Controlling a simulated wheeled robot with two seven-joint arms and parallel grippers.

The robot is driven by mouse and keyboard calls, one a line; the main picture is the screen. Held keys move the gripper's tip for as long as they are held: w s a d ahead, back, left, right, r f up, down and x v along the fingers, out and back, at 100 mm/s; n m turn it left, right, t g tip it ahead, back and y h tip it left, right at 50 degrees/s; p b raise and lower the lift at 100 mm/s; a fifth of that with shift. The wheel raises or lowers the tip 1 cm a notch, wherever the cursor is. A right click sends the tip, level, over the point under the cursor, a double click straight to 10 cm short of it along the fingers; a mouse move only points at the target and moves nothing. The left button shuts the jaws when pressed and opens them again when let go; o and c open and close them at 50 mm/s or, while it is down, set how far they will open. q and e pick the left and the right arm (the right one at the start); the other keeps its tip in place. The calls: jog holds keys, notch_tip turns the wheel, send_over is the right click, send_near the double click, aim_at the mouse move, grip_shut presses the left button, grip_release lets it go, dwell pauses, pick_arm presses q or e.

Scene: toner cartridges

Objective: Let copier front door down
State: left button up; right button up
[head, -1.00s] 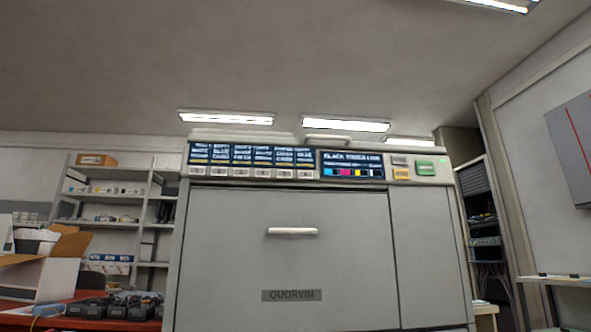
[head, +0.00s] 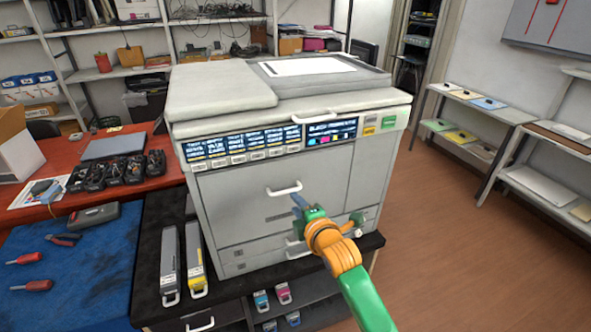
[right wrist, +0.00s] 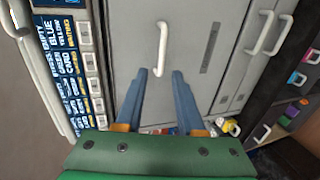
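The copier (head: 290,125) stands on a dark stand, and its grey front door (head: 235,200) is shut, upright and flush with the body. The white door handle (head: 284,188) sticks out near the door's upper middle. My right gripper (head: 299,203) is in front of the door, just right of and below the handle. In the right wrist view, the handle (right wrist: 162,48) lies ahead of the blue fingertips of the right gripper (right wrist: 161,74). My left gripper is not in view.
Lower drawers with handles (head: 297,252) are below the door. A red table (head: 60,205) with a blue mat (head: 85,270) is at left. Floor (head: 460,235) at right is clear, beside low shelves.

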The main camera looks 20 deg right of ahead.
aim_at(287, 191)
jog(key=b+x, duration=0.9)
jog(key=shift+w+d+f+b, duration=0.2)
jog(key=shift+w+d+b, duration=0.05)
jog(key=shift+w+b, duration=0.1)
jog(key=shift+w, duration=0.1)
grip_shut()
jog(key=shift+r, duration=0.1)
dwell(0.7)
